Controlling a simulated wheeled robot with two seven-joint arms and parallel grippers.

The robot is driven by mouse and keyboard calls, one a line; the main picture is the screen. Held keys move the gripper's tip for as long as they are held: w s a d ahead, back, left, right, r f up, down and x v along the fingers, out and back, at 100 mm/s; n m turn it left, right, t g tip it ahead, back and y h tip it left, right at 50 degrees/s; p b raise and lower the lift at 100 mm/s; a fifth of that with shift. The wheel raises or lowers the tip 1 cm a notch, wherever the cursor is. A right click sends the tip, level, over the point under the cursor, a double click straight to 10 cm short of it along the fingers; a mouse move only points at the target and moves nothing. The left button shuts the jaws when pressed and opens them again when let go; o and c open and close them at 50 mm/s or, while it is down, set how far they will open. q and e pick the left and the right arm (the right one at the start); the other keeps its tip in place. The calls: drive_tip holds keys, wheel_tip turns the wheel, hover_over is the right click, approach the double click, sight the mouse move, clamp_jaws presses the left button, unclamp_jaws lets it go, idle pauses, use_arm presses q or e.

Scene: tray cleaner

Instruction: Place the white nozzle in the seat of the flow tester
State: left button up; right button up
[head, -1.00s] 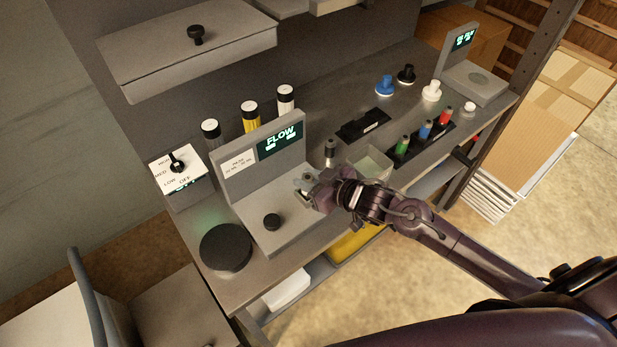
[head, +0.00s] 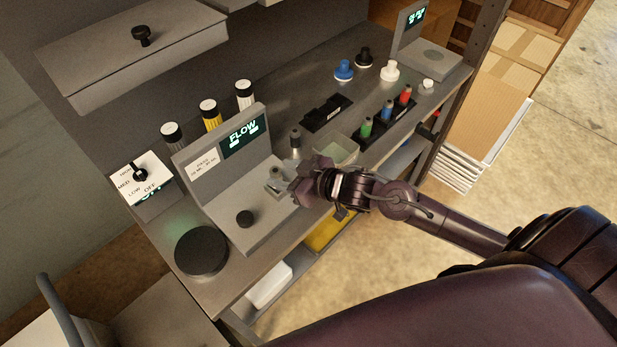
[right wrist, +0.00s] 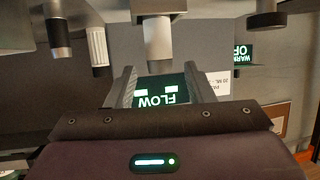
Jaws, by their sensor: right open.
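The flow tester (head: 207,190) is a grey L-shaped stand with a lit FLOW display, also visible upside down in the right wrist view (right wrist: 165,92). My right gripper (head: 284,184) is at the right end of its base. In the right wrist view its fingers (right wrist: 164,85) are open, apart on either side of a pale grey-white upright piece (right wrist: 158,38). This piece looks like the nozzle and stands at the tester's base. The gripper partly hides its foot and the seat in the head view. A white flanged piece (head: 390,71) stands farther back on the bench. My left gripper is out of view.
A dark-topped piece (head: 295,140) and a clear bin (head: 336,148) stand close to my right gripper. Green, blue and red pieces sit in a black rack (head: 385,127). A black round puck (head: 202,251) lies left of the tester. Capped bottles (head: 210,115) stand behind it.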

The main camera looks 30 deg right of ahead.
drive_tip(key=v, duration=0.9)
idle(0.5)
